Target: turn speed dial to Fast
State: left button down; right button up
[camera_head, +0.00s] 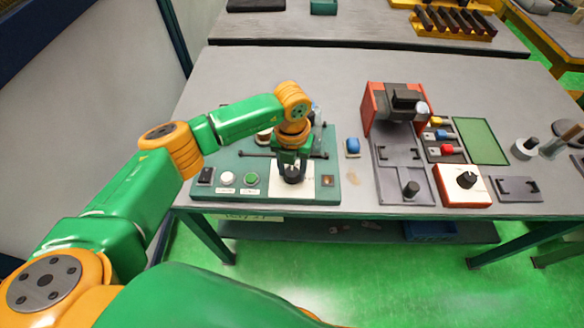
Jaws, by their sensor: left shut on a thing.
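The speed dial (292,177) is a dark round knob on a white plate (305,187) at the front of the green control panel (327,160). My left gripper (292,170) points down over this plate and is shut on the dial. The fingers and wrist cover most of the knob, so its pointer and the scale marks cannot be read. My right gripper is not in view.
Another black knob (467,180) sits on a white-topped box.

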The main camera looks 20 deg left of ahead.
pick_arm(q)
jog(key=m+b, duration=0.3)
jog(key=shift+f, duration=0.2)
jog(key=m+b, duration=0.4)
jog(key=m, duration=0.1)
jog(key=shift+m+b, duration=0.3)
jog(key=shift+m, duration=0.1)
jog(key=m+b, duration=0.2)
jog(key=m, duration=0.2)
jog(key=shift+r+m, duration=0.15)
jog(key=shift+m, duration=0.15)
jog(key=shift+r+m+b, duration=0.1)
jog(key=shift+m+b, duration=0.7)
jog(key=shift+m, duration=1.4)
jog(key=shift+c, duration=1.7)
grip_release()
